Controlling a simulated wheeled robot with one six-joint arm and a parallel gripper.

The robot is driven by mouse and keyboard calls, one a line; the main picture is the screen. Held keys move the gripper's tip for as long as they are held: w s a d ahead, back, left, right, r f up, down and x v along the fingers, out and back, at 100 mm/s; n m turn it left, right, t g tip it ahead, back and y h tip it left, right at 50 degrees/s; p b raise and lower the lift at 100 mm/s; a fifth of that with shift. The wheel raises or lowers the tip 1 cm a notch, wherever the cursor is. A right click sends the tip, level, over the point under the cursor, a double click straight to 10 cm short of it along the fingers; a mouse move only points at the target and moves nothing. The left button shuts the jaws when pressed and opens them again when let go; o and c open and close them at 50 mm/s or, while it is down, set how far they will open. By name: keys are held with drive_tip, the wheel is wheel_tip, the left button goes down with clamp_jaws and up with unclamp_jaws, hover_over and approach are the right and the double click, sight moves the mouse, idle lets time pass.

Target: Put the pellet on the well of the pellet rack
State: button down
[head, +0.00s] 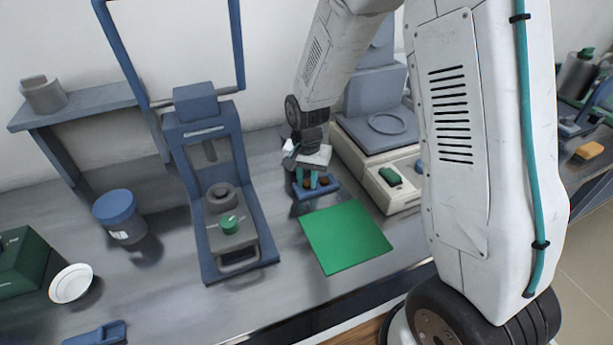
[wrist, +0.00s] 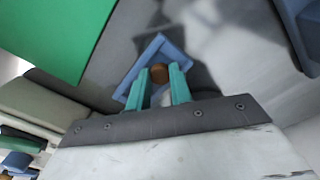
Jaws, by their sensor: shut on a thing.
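My gripper (head: 313,180) points down over the small blue pellet rack (head: 330,191), just behind the green mat. In the wrist view its two teal fingers (wrist: 161,78) are closed on a brown round pellet (wrist: 159,73). The blue rack (wrist: 128,92) lies directly beyond the fingertips, with the pellet over its inner area. The head view shows brown round spots at the rack beside the fingers. The well under the pellet is hidden, and I cannot tell whether the pellet touches the rack.
A green mat (head: 345,236) lies in front of the rack. A blue press (head: 216,180) stands to the left, and a cream balance (head: 372,165) close on the right. A blue-lidded jar (head: 119,214) and a white dish (head: 71,283) are farther left. Bare bench separates press and mat.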

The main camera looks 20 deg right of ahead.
sight(307, 184)
drive_tip(key=c, duration=1.3)
unclamp_jaws()
drive_tip(key=shift+s+a+f, duration=0.1)
drive_tip(key=shift+f, duration=0.1)
drive_tip(key=shift+o, duration=0.2)
drive_tip(key=shift+s+f, duration=0.1)
drive_tip(key=shift+s, duration=0.05)
wheel_tip(307, 184, up, 14)
drive_tip(key=s+d+r+n, duration=0.2)
drive_tip(key=s+r+n, duration=0.1)
drive_tip(key=s+r, duration=0.8)
drive_tip(key=s+d+r+n+t, duration=0.1)
drive_tip(key=s+n, duration=0.3)
drive_tip(key=s, duration=1.2)
drive_tip(key=shift+s+n, duration=0.3)
